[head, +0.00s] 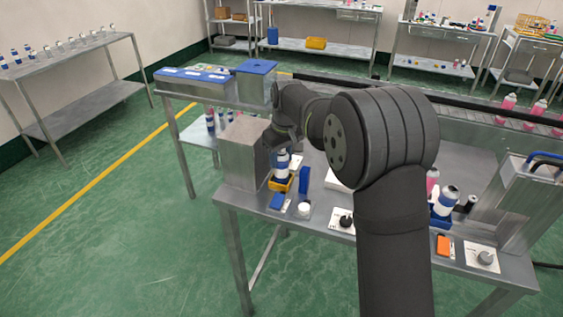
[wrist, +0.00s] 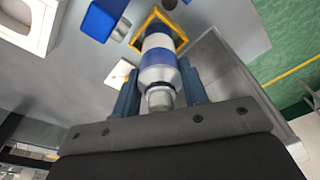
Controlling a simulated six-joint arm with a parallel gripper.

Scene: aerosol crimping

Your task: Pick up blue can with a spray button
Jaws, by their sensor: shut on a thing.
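The blue can (wrist: 160,62) has a blue and white body and a pale spray button (wrist: 160,99) on top. In the wrist view it stands between the two blue fingers of my gripper (wrist: 160,85), which is shut on it. The can's base is inside or just over a yellow square holder (wrist: 177,29); I cannot tell whether it is lifted. In the head view the can (head: 282,164) shows upright at the yellow holder (head: 281,184), below my wrist. The fingers are mostly hidden there.
A steel box (head: 241,165) stands close to the left of the can. A blue upright block (head: 304,180) and a small white item (head: 304,209) are close on the right. Another blue and white can (head: 446,201) stands at the right of the metal table. Pink bottles (head: 507,106) are on the conveyor.

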